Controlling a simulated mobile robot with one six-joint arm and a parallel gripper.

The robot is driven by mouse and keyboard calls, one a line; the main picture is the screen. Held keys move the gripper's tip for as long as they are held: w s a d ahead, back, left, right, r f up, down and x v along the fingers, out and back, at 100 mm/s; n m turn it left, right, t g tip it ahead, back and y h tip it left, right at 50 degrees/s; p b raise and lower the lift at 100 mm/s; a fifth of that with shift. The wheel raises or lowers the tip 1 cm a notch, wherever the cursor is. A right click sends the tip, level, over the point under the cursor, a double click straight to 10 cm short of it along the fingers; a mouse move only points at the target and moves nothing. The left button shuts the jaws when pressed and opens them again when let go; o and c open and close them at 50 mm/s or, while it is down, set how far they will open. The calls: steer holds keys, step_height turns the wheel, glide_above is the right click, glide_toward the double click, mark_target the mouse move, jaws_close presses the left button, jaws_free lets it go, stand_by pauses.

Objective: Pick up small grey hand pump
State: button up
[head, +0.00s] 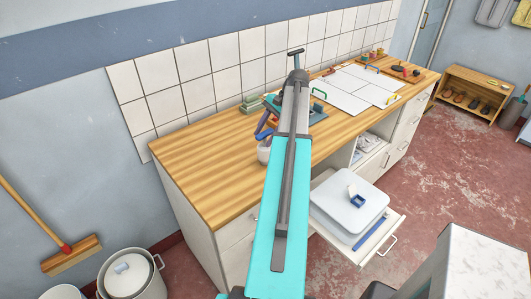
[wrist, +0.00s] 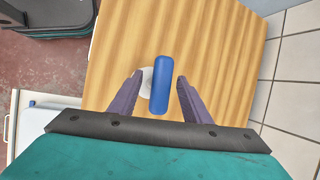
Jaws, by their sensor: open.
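A small pale grey, round-bodied thing (head: 265,151) with a blue bar-shaped handle (wrist: 160,84) on top stands on the wooden counter (head: 195,165); it looks like the hand pump. In the wrist view its pale body (wrist: 147,82) shows partly below the handle. My gripper (wrist: 160,78) is open, with one purple-grey finger on each side of the blue handle. A gap shows on both sides. In the head view my gripper (head: 264,128) is just above the pump; my arm hides part of the counter. How deep the handle sits between the fingers is hard to tell.
White sheets (head: 352,85) lie farther along the counter. An open drawer (head: 384,246) with a white flat-topped thing (head: 345,212) juts out at the front. Bare counter lies left of the pump.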

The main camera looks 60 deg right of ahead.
jaws_close()
steer(key=shift+r, duration=0.15)
stand_by(0.4)
steer(key=shift+r+b, duration=1.8)
steer(key=shift+r, duration=3.1)
